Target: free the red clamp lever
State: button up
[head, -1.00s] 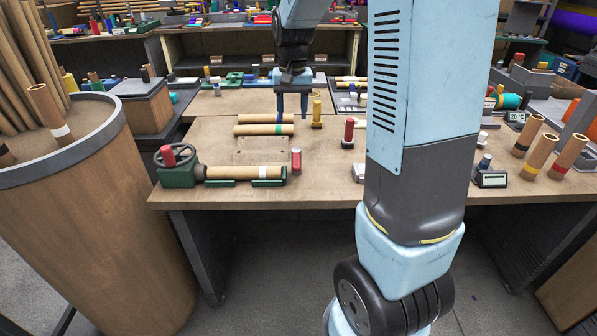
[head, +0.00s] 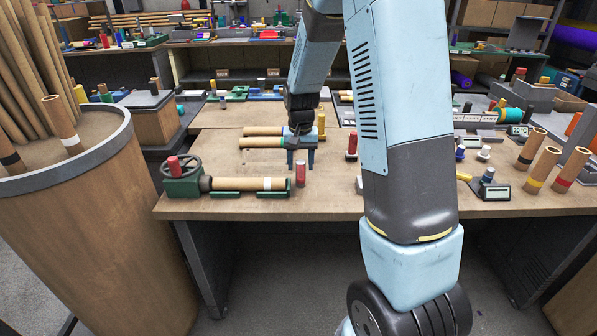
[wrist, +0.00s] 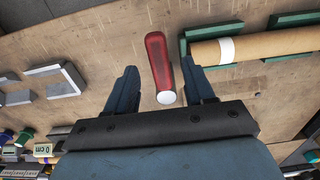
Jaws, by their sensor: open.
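A red upright cylinder (head: 300,175), which looks like the red clamp lever, stands on the bench just right of the green cradle (head: 240,193) holding a tan roll. In the wrist view the red lever (wrist: 159,58) has a white end and lies between my two fingers. My gripper (head: 300,161) is open and points down at it, with the fingertips about over its top. In the wrist view my gripper (wrist: 160,70) shows gaps on both sides of the lever; I see no contact. What the lever's foot is fixed to is hidden.
A green vise with a handwheel and red knob (head: 173,166) stands left of the cradle. Two tan rolls (head: 258,142) lie behind my gripper. A yellow post (head: 321,124) and another red post (head: 352,145) stand to the right. The bench front edge is close.

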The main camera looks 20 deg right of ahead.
aim_at(299, 173)
jog(key=shift+f, duration=1.7)
jog(key=shift+c, duration=0.2)
grip_shut()
jog(key=shift+a, duration=0.25)
